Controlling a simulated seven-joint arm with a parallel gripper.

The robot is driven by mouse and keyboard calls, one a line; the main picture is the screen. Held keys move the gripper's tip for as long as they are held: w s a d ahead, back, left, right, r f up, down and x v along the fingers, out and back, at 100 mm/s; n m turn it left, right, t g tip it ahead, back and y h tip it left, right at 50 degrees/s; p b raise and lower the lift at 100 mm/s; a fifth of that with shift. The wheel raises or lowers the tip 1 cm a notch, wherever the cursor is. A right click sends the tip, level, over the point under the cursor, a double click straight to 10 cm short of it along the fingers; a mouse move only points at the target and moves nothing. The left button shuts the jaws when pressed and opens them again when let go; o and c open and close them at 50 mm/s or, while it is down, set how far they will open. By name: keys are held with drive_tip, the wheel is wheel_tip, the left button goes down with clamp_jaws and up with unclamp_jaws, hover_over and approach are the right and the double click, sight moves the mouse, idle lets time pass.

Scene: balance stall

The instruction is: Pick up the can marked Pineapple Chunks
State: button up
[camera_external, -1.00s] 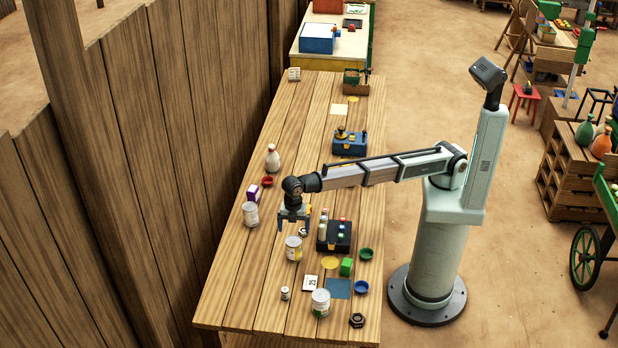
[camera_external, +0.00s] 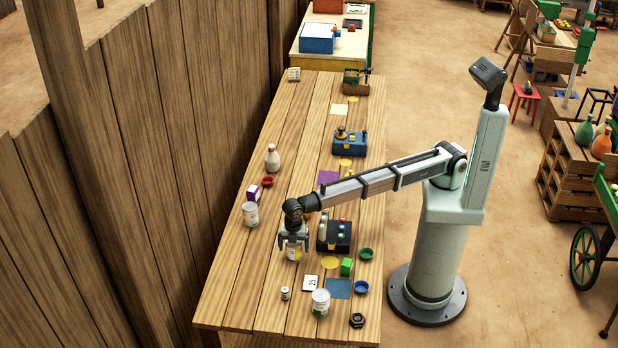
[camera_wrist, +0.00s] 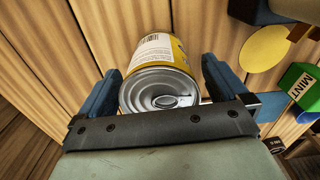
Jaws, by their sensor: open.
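A can with a yellow and white label (camera_wrist: 160,50) stands on the table; its metal lid faces the wrist camera. Its name cannot be read. In the external view the same can (camera_external: 293,254) is partly hidden under my gripper (camera_external: 293,243). In the wrist view my gripper (camera_wrist: 160,95) is open, with one blue finger on each side of the can and the can between them.
A green block marked MINT (camera_wrist: 300,88), a yellow disc (camera_wrist: 264,48), a blue bowl (camera_external: 361,287) and a small white jar (camera_external: 285,293) are nearby. A white bottle (camera_external: 272,158) stands farther back.

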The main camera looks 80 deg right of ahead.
wheel_tip(320, 180, down, 2)
drive_tip(key=shift+f, duration=0.2)
drive_tip(key=c, duration=1.4)
